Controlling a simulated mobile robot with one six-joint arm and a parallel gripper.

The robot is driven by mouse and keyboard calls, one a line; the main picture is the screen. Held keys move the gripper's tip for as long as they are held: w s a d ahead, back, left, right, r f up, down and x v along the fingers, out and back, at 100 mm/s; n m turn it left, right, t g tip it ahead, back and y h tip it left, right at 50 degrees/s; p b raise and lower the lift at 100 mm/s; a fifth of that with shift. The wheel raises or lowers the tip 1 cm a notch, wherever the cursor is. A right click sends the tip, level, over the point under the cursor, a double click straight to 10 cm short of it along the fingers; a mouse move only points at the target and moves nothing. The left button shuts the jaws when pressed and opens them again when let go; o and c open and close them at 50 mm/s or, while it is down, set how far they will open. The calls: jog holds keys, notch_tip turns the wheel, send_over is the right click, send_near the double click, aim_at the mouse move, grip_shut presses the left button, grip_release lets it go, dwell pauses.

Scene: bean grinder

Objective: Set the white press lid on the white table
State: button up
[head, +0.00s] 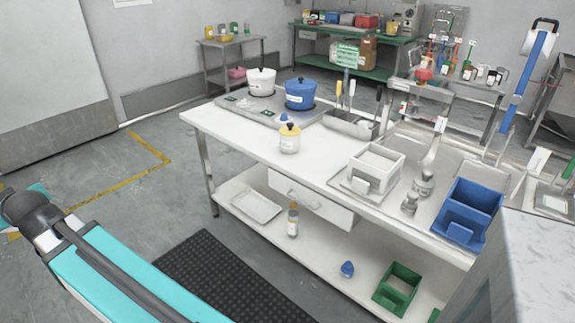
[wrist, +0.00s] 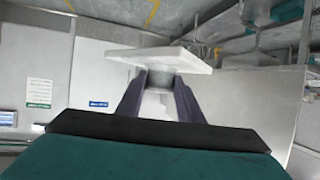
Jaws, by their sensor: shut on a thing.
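My gripper (wrist: 163,82) is shut on the white press lid (wrist: 165,57) in the wrist view. The lid is a flat white slab with a block below it, and that block sits between my two dark fingers. The slab lies across the fingertips and looks a little tilted. The white table (head: 236,135) stands in the middle of the head view. In the head view, part of my arm shows at the lower left, and neither the gripper nor the lid can be made out there.
On the table stand a white pot (head: 261,83), a blue pot (head: 300,95), a yellow and white jar (head: 290,139), a white box (head: 376,166) and a blue box (head: 467,211). The tabletop's left front is bare. A dark mat (head: 225,277) lies before the table.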

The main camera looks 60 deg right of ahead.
jog(key=s+d+f+m+g+h+b, duration=0.2)
jog(key=s+d+f+m+h+b, duration=0.3)
jog(key=d, duration=0.9)
jog(key=s+d+f+m+g+h+b, duration=0.1)
jog(key=s+d+m+h+b, duration=0.1)
jog(key=s+d, duration=0.8)
jog(key=s+d+f+m+g+h+b, duration=0.2)
jog(key=d+f+m+h+b, duration=0.15)
jog(key=d, duration=1.35)
jog(key=s+d+f+m+g+h+b, duration=0.1)
jog(key=s+d+m+g+b, duration=0.2)
jog(key=s+d, duration=0.3)
jog(key=s+d+m+g+b, duration=0.2)
jog(key=s+d, duration=0.5)
jog(key=s, duration=0.9)
jog(key=s+d+f+m+g+h+b, duration=0.1)
jog(key=s+d+m+g+b, duration=0.2)
jog(key=s+d, duration=0.4)
jog(key=s+m+g, duration=0.1)
jog(key=s+g, duration=0.1)
jog(key=s, duration=0.3)
jog(key=shift+d+f+g+h+b, duration=0.2)
jog(key=shift+f+g+h+b, duration=0.1)
jog(key=shift+h, duration=0.05)
jog(key=shift+d+r+p, duration=0.15)
jog(key=shift+d+p, duration=0.1)
jog(key=shift+p, duration=0.45)
